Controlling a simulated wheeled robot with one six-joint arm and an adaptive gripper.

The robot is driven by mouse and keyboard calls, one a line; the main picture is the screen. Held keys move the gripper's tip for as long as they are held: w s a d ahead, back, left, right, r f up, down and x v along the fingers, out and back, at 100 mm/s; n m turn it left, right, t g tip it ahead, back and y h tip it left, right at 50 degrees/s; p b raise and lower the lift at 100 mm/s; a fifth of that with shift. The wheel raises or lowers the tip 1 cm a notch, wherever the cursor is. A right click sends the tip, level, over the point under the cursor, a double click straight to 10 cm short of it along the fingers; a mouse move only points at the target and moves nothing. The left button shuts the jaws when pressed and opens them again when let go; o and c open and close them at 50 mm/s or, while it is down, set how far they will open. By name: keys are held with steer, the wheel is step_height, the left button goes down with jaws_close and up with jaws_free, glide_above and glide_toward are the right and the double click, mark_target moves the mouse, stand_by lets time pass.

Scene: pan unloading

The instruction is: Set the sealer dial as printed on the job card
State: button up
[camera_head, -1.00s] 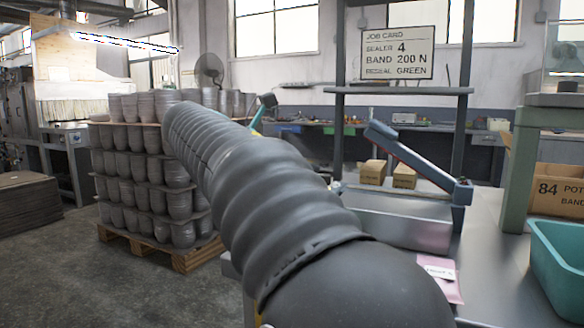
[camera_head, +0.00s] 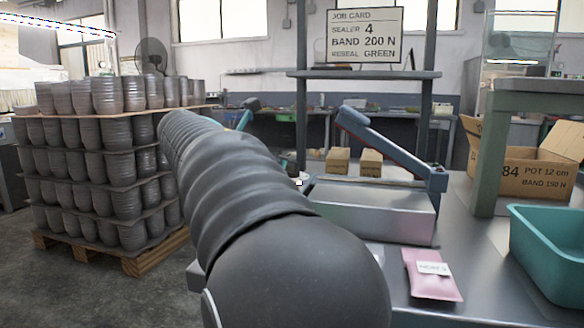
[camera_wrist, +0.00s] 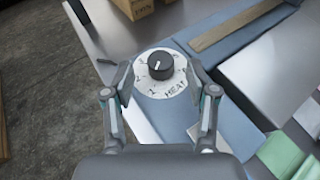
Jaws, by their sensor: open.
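The job card (camera_head: 364,36) hangs at the back and reads sealer 4, band 200 N, reseal green. The sealer (camera_head: 372,210) stands on the bench with its blue lever arm (camera_head: 385,145) raised at a slant. In the wrist view its dial (camera_wrist: 160,66) is a black knob on a round white plate marked with numbers and HEAT. A pale mark on the knob points roughly up-left; the number it meets is too small to read surely. My gripper (camera_wrist: 159,74) is open, with its fingers on either side of the dial plate, apart from the knob.
A pink labelled packet (camera_head: 432,274) lies on the bench, with a teal tub (camera_head: 548,250) to its right. Small boxes (camera_head: 338,160) sit behind the sealer. An open carton (camera_head: 535,172) stands right. A green packet (camera_wrist: 281,154) shows in the wrist view. Stacked pots (camera_head: 100,150) stand left.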

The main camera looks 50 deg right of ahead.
steer(key=shift+x, duration=1.9)
steer(key=shift+c, duration=0.3)
jaws_close()
